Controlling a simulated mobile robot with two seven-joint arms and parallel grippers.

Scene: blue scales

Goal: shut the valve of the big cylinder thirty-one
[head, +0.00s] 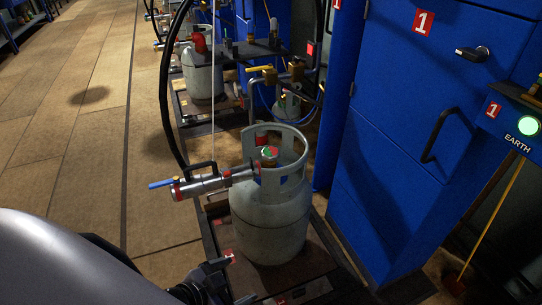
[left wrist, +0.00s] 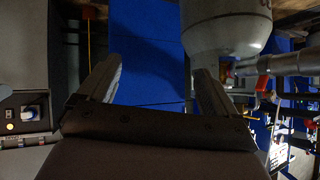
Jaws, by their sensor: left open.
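The big grey cylinder (head: 268,222) stands upright on a low dark scale platform (head: 318,262). Its valve knob (head: 269,153), red and green, sits inside the collar at the top. A silver filling head (head: 205,184) with a blue lever is attached at the valve from the left. I cannot read a number thirty-one. My left gripper (head: 230,283) is open and empty, low in front of the cylinder near the platform's front left. In the left wrist view the cylinder (left wrist: 226,32) appears upper right, beyond the open fingers (left wrist: 158,68); the valve knob is not clear there. My right gripper is out of view.
A blue cabinet (head: 395,150) with a black handle stands close on the right. An earth box (head: 521,126) with a green light is farther right. A black hose (head: 166,90) hangs above the filling head. Another cylinder (head: 203,75) stands behind. The floor at left is clear.

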